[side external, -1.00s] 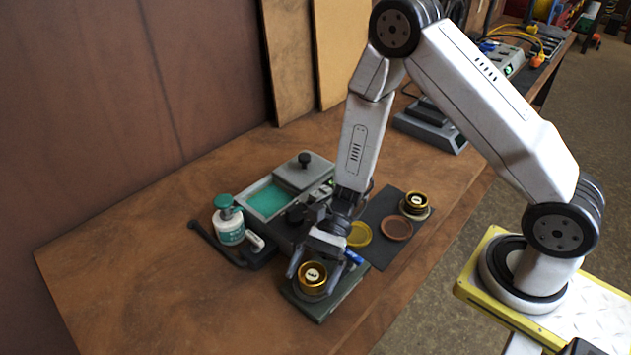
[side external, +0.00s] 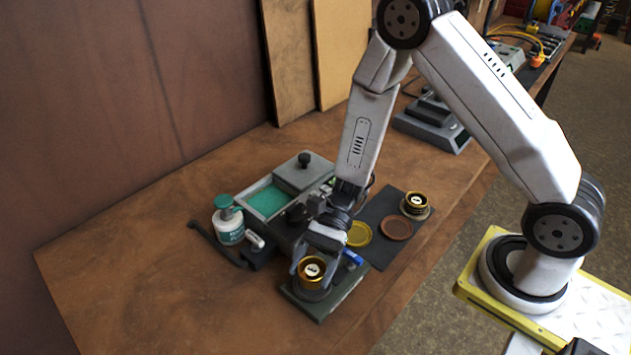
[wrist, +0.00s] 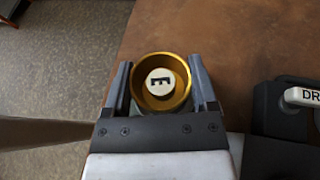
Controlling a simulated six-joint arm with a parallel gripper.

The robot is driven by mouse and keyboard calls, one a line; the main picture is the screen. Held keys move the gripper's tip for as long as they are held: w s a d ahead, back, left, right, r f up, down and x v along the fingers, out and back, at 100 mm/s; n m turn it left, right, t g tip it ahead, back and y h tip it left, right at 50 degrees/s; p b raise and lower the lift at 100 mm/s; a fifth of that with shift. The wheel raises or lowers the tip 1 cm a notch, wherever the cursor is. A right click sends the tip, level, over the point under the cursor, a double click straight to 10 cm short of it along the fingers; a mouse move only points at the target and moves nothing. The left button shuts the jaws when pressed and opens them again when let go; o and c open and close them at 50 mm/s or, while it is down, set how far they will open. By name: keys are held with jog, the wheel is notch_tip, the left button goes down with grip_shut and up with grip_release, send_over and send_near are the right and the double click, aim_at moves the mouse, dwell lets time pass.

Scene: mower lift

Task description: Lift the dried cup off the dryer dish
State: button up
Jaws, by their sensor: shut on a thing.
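The cup is a gold ring-shaped cup (side external: 312,270) with a white centre that bears a dark mark like an "E". It also shows in the wrist view (wrist: 161,82). My gripper (side external: 310,274) is shut on it, with one finger on each side in the wrist view (wrist: 161,88). The cup is over the dark green-grey dryer dish (side external: 325,308) at the table's front. I cannot tell whether there is a gap between the cup and the dish.
A second gold cup (side external: 415,201) stands on a dark mat (side external: 385,254) with a yellow disc (side external: 359,234) and a brown disc (side external: 396,228). A teal-topped bottle (side external: 228,222) and a green-filled tray (side external: 266,200) are behind. The table's left is clear.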

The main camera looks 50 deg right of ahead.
aim_at(313, 269)
jog(key=shift+r, duration=4.2)
jog(key=shift+d, duration=0.1)
